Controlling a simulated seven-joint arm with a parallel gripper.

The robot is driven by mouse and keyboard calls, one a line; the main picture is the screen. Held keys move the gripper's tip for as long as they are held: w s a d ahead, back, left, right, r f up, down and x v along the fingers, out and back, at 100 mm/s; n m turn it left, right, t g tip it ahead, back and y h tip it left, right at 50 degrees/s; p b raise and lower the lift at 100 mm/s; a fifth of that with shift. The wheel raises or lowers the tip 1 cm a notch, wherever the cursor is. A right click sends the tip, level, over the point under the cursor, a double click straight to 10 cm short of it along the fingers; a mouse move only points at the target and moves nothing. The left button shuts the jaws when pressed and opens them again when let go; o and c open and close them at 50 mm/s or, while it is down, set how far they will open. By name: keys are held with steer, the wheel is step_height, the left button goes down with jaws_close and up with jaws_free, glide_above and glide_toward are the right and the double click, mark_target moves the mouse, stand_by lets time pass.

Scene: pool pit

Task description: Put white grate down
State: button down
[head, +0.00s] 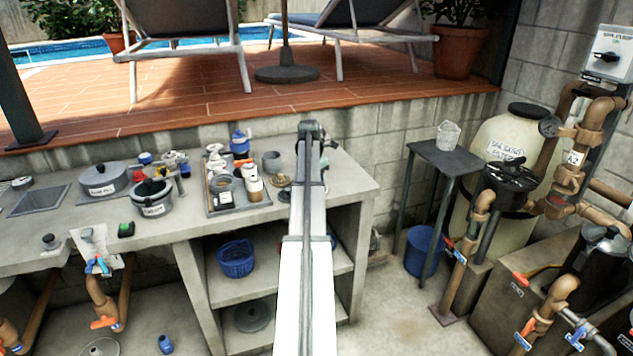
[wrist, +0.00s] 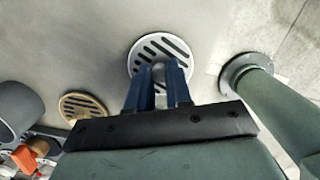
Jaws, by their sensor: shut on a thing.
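The white grate (wrist: 176,44) is a round slotted disc with a grey knob (wrist: 158,74) at its middle, seen in the wrist view. My gripper (wrist: 158,88) has blue fingers on either side of the knob and is shut on it. Grey counter surface (wrist: 90,45) lies under the grate. I cannot tell whether the grate touches the counter or hangs just above it. In the head view my arm hides the gripper and most or all of the grate over the right part of the counter (head: 345,187).
A tan slotted disc (wrist: 82,106) and a grey cup (wrist: 18,106) lie left of the grate. A dark green flanged cylinder (wrist: 252,84) is at right, beside pale floor. A tray (head: 240,203) of bottles stands left of my arm. Bare counter shows right of my arm.

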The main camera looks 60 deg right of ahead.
steer(key=c, duration=1)
jaws_free()
steer(key=shift+f, duration=0.1)
steer(key=shift+c, duration=0.2)
step_height(320, 180, up, 12)
steer(key=a, duration=0.1)
steer(key=shift+w+a, duration=0.3)
steer(key=shift+w, duration=0.05)
